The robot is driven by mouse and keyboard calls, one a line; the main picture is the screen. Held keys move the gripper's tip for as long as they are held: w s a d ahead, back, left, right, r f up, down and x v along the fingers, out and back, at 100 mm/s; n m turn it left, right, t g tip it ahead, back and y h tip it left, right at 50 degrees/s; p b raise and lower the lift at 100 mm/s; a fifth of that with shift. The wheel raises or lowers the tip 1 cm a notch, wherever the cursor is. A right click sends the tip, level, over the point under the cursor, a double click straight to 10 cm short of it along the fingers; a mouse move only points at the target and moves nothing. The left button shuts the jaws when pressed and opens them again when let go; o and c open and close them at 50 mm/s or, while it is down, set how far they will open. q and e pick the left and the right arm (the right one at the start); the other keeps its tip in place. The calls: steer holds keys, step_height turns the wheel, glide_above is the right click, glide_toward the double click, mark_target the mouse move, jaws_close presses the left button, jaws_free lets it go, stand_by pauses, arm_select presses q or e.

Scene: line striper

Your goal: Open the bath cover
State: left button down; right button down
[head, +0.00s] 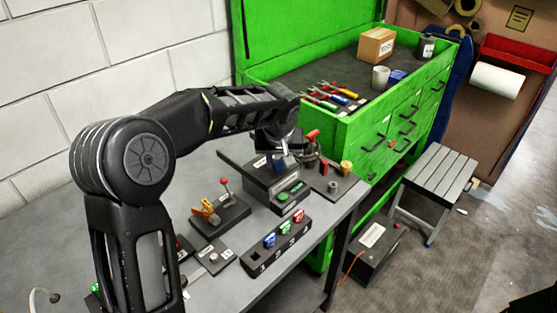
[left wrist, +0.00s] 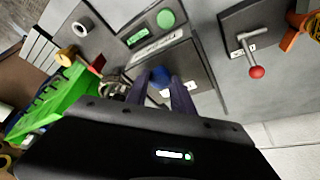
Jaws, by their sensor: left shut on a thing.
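The bath is a dark grey box (head: 268,184) on the bench, with a labelled front and a green part at its front. Its flat grey cover (left wrist: 188,62) shows in the left wrist view and looks closed. A blue knob (left wrist: 159,78) stands on the cover. My left gripper (left wrist: 164,88) is shut on the blue knob, with one finger on each side of it. In the head view the left gripper (head: 280,160) is over the box, partly hidden by my own arm. My right gripper is in neither view.
A lever with a red ball (head: 225,184) stands left of the box. A rack with blue, green and red pieces (head: 276,244) is in front. A board with a yellow-topped part (head: 346,167) is close on the right. A green tool chest (head: 350,125) stands behind.

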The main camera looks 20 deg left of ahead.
mark_target(258, 158)
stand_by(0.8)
arm_select(q)
steer(key=w+a, duration=0.1)
steer(key=a, duration=0.1)
steer(key=w+a, duration=0.1)
steer(key=a, duration=0.2)
steer(key=w+a+p, duration=0.1)
steer(key=a, duration=0.2)
steer(key=c, duration=1.1)
jaws_free()
steer(key=shift+s+d, duration=0.1)
steer(key=shift+r, duration=0.15)
steer(key=b+v, duration=0.1)
steer(key=v, duration=0.6)
steer(key=shift+s+r+b, duration=0.1)
steer(key=shift+r+b, duration=0.15)
steer(key=shift+b, duration=0.15)
